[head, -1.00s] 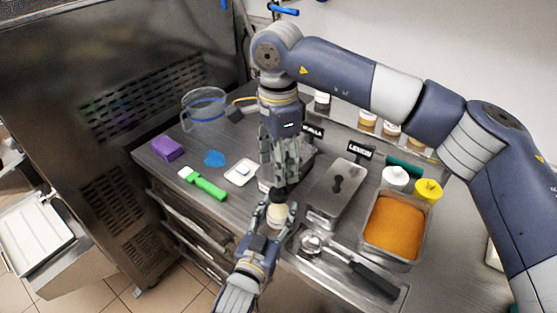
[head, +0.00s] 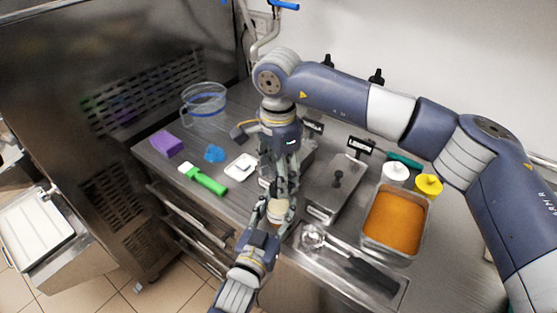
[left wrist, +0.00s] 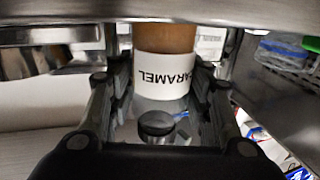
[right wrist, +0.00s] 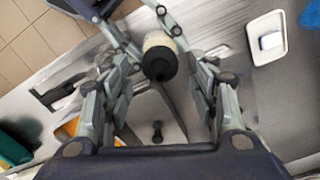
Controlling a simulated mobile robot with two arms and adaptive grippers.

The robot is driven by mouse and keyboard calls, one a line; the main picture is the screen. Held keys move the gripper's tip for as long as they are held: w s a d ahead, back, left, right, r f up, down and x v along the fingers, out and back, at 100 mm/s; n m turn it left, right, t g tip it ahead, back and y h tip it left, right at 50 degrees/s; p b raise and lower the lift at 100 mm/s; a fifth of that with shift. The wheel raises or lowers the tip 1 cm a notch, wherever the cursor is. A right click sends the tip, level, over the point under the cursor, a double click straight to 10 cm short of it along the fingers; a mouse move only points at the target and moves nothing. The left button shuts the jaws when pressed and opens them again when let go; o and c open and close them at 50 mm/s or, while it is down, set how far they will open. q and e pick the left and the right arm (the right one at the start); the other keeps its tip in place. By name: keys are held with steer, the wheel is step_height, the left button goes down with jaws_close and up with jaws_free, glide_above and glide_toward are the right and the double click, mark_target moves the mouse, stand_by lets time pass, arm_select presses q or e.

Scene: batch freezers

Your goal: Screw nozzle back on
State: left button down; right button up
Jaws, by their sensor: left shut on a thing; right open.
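My left gripper (head: 268,215) is shut on the caramel bottle (head: 279,208) in front of the counter's edge. In the left wrist view the bottle (left wrist: 165,68) shows its white CARAMEL label between the fingers. In the right wrist view the bottle's pale body (right wrist: 158,40) has a black nozzle piece (right wrist: 160,64) at its near end; I cannot tell whether it is threaded on. My right gripper (head: 283,185) points down just above the bottle. Its fingers are open, spread on either side of the nozzle piece in the right wrist view.
Lidded steel containers (head: 326,192), an orange-filled pan (head: 424,215) and a black-handled scoop (head: 370,275) lie right of the grippers. A white dish (head: 233,174), green-handled brush (head: 208,182), blue cloth (head: 214,153), purple sponge (head: 166,143) and clear pitcher (head: 205,104) are on the left.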

steer(key=shift+f, duration=1.45)
steer(key=c, duration=1.2)
steer(key=shift+o, duration=0.2)
steer(key=m, duration=0.4)
steer(key=shift+m, duration=0.4)
steer(key=m, duration=0.4)
steer(key=shift+m, duration=0.3)
steer(key=m, duration=0.4)
steer(key=shift+m, duration=0.3)
steer(key=m, duration=0.4)
steer(key=o, duration=1.3)
steer(key=shift+c, duration=0.2)
